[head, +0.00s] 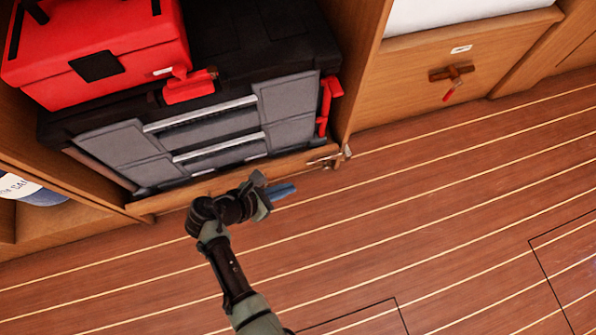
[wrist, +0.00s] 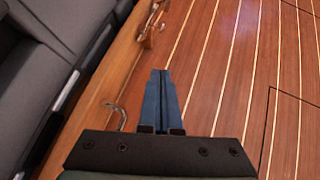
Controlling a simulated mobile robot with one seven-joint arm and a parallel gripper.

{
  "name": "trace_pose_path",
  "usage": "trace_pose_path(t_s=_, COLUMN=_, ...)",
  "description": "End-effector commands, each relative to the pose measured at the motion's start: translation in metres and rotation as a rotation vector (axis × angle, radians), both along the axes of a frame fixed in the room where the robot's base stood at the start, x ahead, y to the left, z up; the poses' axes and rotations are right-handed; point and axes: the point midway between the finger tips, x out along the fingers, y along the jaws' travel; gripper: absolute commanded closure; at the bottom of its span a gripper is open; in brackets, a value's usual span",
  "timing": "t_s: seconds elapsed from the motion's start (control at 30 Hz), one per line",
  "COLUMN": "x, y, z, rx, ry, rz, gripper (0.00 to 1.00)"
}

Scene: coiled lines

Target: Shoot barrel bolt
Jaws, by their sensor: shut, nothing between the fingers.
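A small metal fitting, which looks like the barrel bolt (head: 325,160), sits at the right end of the low wooden rail (head: 160,201) under the toolbox. Metal fittings on the rail also show at the top of the wrist view (wrist: 149,27); the position of the bolt's rod is too small to tell. My gripper (head: 283,191) has blue fingers, shut and empty, over the floor in front of the rail, left of the fitting and apart from it. In the wrist view the fingers (wrist: 161,98) point toward the fittings. A curved metal piece (wrist: 118,116) is on the rail left of them.
A grey and black toolbox (head: 210,143) with a red case (head: 98,55) on top fills the locker behind the rail. A drawer front (head: 470,58) with a wooden turn-latch (head: 451,73) stands at right. The plank floor (head: 420,210) is clear.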

Motion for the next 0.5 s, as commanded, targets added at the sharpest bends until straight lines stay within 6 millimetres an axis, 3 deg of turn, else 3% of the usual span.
trace_pose_path(t_s=0.03, x=-0.004, y=0.006, z=0.011, rx=-0.001, ry=0.001, rz=0.003, gripper=1.0)
trace_pose_path(t_s=0.13, x=-0.009, y=0.014, z=0.017, rx=0.001, ry=0.001, rz=0.003, gripper=1.0)
trace_pose_path(t_s=0.5, x=-0.015, y=0.021, z=0.021, rx=0.0, ry=0.001, rz=0.001, gripper=1.0)
